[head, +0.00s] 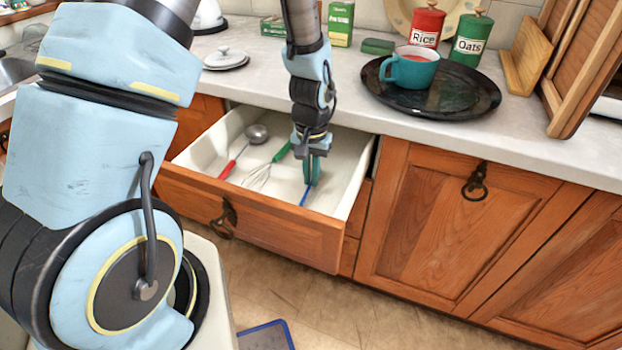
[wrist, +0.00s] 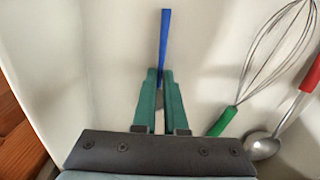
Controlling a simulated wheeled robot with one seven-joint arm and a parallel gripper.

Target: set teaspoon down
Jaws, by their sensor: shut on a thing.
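The teaspoon shows as a blue handle (head: 304,197) below my gripper (head: 311,176), inside the open drawer (head: 250,213). In the wrist view, the teaspoon's blue handle (wrist: 165,42) points away from me, and its metal neck lies between the two green fingers of my gripper (wrist: 160,78). My gripper is shut on the teaspoon and points down into the drawer. The spoon's bowl is hidden behind the fingers and the gripper body. I cannot tell whether the handle touches the drawer floor.
A green-handled whisk (head: 260,174) and a red-handled ladle (head: 255,135) lie in the drawer, left of my gripper. Drawer walls stand close around. On the counter above, a dark tray (head: 470,112) holds a teal mug (head: 408,71). Bare drawer floor surrounds the blue handle.

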